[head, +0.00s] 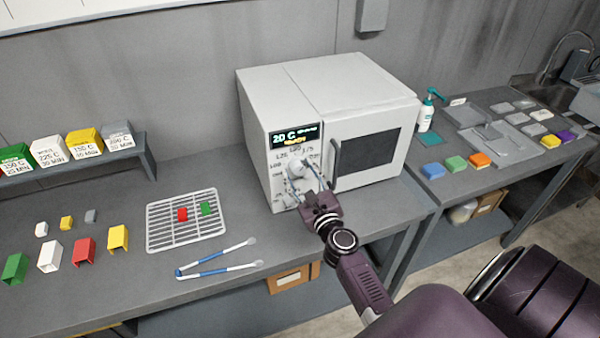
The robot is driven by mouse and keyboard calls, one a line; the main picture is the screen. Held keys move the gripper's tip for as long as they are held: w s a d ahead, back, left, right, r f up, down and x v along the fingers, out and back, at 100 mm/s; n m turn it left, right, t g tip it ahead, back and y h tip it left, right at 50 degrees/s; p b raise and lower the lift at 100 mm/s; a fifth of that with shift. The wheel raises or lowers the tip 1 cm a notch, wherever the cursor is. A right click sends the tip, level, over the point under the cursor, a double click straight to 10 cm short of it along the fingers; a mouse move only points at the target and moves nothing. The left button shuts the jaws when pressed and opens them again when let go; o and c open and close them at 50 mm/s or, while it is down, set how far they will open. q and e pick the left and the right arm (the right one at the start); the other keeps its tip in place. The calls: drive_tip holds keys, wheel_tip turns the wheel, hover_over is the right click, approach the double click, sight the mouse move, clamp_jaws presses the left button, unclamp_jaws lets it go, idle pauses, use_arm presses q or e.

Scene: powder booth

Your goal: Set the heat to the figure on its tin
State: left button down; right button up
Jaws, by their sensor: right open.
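The white oven (360,97) stands on the bench. Its display (296,136) reads what looks like 20 C, with smaller yellow text below. The upper dial (297,168) sits under the display, with small figures around it; a lower dial (292,198) is partly visible. My right gripper (306,182) is open in front of the panel, its fingers close about the upper dial; contact cannot be told. Green (14,153), white (44,146), yellow (84,138) and grey (117,131) tins stand on the shelf, labelled with temperatures and minutes, too small to read surely. My left gripper is out of view.
A wire rack (170,232) holds a red piece (183,214) and a green piece (206,208). Blue-handled tongs (215,270) lie in front. Several coloured brackets and small blocks stand at left. The right bench holds a pump bottle (426,114), sponges and grey plates.

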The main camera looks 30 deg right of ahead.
drive_tip(key=v, duration=0.7)
drive_tip(key=shift+s, duration=0.25)
drive_tip(key=shift+a, duration=0.1)
